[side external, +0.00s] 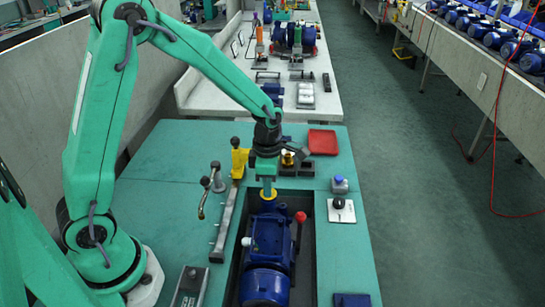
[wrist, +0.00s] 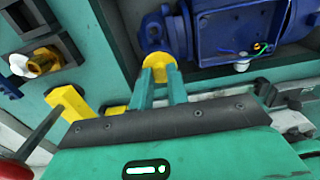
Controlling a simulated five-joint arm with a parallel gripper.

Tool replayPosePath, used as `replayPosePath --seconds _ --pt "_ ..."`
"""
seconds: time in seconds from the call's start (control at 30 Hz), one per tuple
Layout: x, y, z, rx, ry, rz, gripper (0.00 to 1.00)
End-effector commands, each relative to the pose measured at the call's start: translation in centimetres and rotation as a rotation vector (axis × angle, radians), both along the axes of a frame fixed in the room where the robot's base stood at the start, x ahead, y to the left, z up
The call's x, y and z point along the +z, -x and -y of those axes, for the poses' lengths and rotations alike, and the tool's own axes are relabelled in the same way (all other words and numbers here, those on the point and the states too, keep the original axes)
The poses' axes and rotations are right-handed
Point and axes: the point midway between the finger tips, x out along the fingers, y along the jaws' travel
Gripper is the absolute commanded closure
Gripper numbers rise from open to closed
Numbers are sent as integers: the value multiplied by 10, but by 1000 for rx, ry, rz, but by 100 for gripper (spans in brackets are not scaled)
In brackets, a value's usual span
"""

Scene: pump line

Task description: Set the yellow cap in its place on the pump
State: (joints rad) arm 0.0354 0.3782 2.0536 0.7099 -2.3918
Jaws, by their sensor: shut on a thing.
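The blue pump (side external: 268,245) lies in a recess in the green table; part of it also shows at the top of the wrist view (wrist: 225,30). My gripper (side external: 267,184) points down over the pump's far end. Its two green fingers (wrist: 160,82) are shut on the round yellow cap (wrist: 159,66), which also shows below the fingertips in the side view (side external: 268,195). In the wrist view the cap is beside the blue pump body, near a blue lug. I cannot tell whether the cap touches the pump, and its seat is hidden.
A red-knobbed lever (side external: 300,217) rises close to the pump's right. A yellow stand (side external: 239,158), a brass fitting (side external: 288,158) and a red tray (side external: 322,142) are behind. A bottle with a blue cap (side external: 339,185) and a black knob (side external: 338,203) stand at right.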

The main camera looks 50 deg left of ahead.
Motion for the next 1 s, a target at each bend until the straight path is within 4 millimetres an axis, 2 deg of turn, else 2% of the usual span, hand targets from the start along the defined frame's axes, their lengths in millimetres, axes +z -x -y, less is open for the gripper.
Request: replayPosePath --seconds 0.4,0.43,0.53,0.57,1.0 --pt "-1 0 0 0 0 0 100" --pt "-1 0 0 0 0 0 80" --pt "-1 0 0 0 0 0 60" --pt "-1 0 0 0 0 0 58" --pt "2 0 0 0 0 1 58"
